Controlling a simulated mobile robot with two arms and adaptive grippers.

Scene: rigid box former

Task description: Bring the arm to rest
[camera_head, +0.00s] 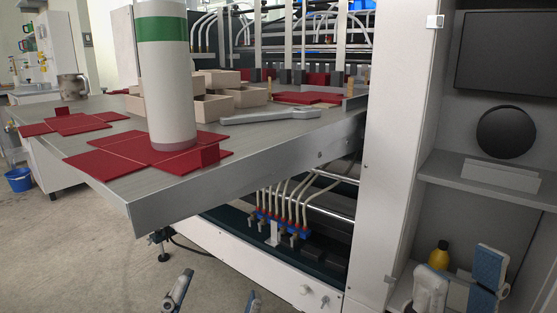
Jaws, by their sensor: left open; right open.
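My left gripper (217,287) shows at the bottom edge, left of centre. Its two fingertips stand well apart with nothing between them. It is below and in front of the table's near edge, over the floor and the machine's white base. My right gripper (460,277) is at the bottom right, in front of the cabinet's lower compartment. Its two fingers, one with a blue pad, are spread with nothing seen held between them. Most of both arms is out of view.
A grey metal table (240,150) juts out with red cut boards (110,160), a white cylinder with a green band (165,90), wooden boxes (215,105) and a grey wrench (270,115). The cabinet shelf (490,185) and a yellow bottle (440,254) are close to my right gripper.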

